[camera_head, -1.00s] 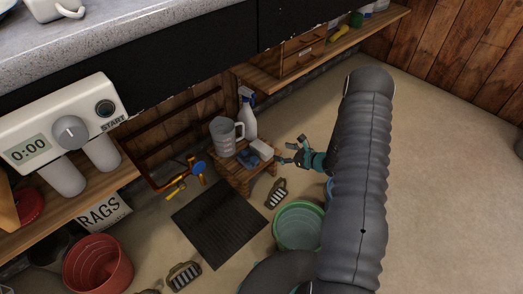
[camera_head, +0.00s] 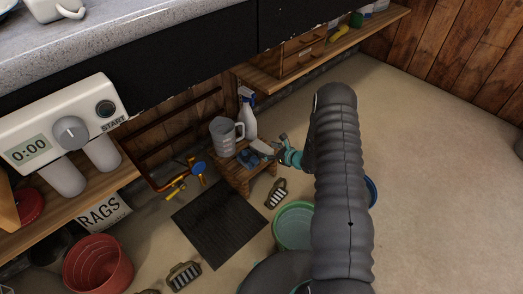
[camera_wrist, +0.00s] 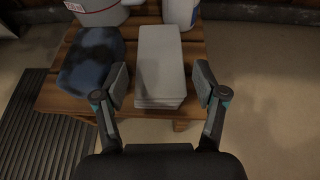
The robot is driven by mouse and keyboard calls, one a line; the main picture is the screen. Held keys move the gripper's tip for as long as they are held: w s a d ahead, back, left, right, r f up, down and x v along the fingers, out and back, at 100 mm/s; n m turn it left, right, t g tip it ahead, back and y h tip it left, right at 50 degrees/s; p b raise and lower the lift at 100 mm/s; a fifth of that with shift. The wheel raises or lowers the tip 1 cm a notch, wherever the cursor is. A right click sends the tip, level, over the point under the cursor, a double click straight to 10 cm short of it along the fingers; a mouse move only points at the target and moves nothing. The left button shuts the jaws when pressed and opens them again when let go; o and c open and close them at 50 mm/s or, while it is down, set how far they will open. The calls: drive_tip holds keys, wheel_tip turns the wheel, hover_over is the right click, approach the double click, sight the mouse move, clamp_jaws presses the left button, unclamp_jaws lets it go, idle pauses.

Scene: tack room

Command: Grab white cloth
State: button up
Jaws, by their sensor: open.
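The white cloth (camera_wrist: 160,62) is a folded pale stack on a small wooden stool (camera_head: 234,178). In the wrist view it lies between my gripper's two fingers, its near end level with the fingertips. My gripper (camera_wrist: 165,88) is open, with a finger on either side of the cloth. I cannot tell whether either finger touches it. In the head view my gripper (camera_head: 279,149) is at the right edge of the stool, and the cloth (camera_head: 262,147) is partly hidden by it.
A dark blue cloth (camera_wrist: 92,60) lies just left of the white cloth, close to the left finger. A grey jug (camera_head: 222,137) and a spray bottle (camera_head: 248,120) stand behind. A green bucket (camera_head: 292,226), black mat (camera_head: 219,222) and brush (camera_head: 276,193) are on the floor.

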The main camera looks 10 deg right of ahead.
sight(264, 149)
drive_tip(key=shift+x, duration=2)
drive_tip(key=shift+s, duration=0.15)
drive_tip(key=c, duration=0.9)
